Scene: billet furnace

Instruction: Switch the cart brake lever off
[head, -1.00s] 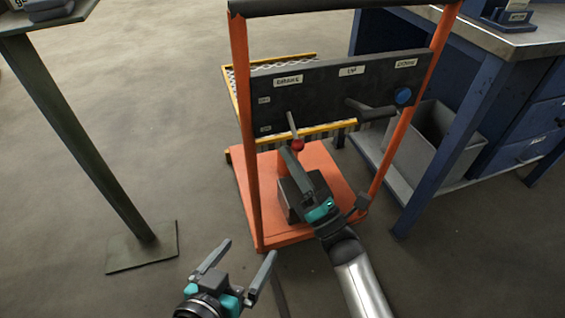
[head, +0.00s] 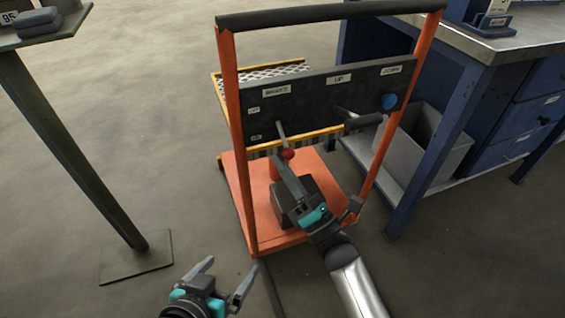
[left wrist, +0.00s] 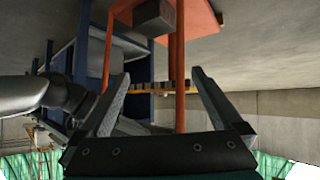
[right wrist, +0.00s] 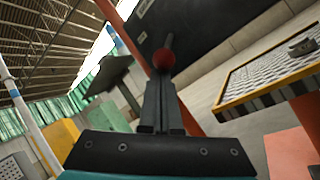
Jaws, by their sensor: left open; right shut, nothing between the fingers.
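The cart brake lever (head: 282,133) is a thin grey rod with a red ball knob (head: 288,154). It comes out of the dark panel (head: 310,108) of the orange cart, below the left label, and its knob end hangs low in the head view. My right gripper (head: 277,160) is shut and empty, its fingertips right by the knob. In the right wrist view the red knob (right wrist: 164,60) is just beyond the closed fingertips; I cannot tell whether they touch. My left gripper (head: 228,267) is open and empty, low and left of the cart.
A blue workbench (head: 440,110) with a grey bin (head: 425,145) stands close on the right. A dark stand (head: 75,150) is on the left. Floor between stand and cart is clear.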

